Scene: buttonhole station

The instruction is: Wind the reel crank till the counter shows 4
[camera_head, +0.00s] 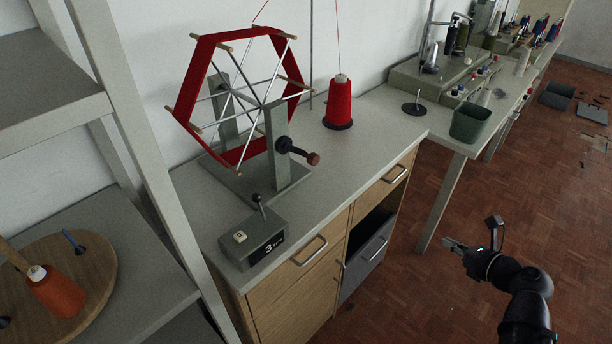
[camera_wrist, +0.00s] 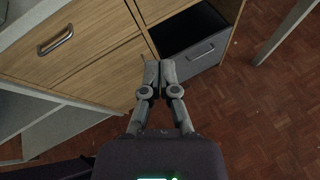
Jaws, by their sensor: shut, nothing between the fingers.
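The reel (camera_head: 222,95) is a hexagonal frame wound with red thread, on a stand on the cabinet top. Its crank (camera_head: 297,150) has a black arm and a reddish-brown knob and points to the right. The counter (camera_head: 266,249) is on the front of a small grey-green box and shows 3. A black lever (camera_head: 258,205) and a white button (camera_head: 240,237) are on top of that box. My gripper (camera_head: 447,243) is shut and empty, out over the floor to the right of the cabinet, well apart from the crank. Its closed fingers also show in the wrist view (camera_wrist: 160,72).
A red thread cone (camera_head: 339,103) stands behind the crank. The cabinet (camera_head: 305,285) has wooden drawers and an open grey drawer (camera_head: 369,258). A side table with a green bin (camera_head: 469,122) stands to the right. A shelf post (camera_head: 140,150) is at left. The floor around my gripper is clear.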

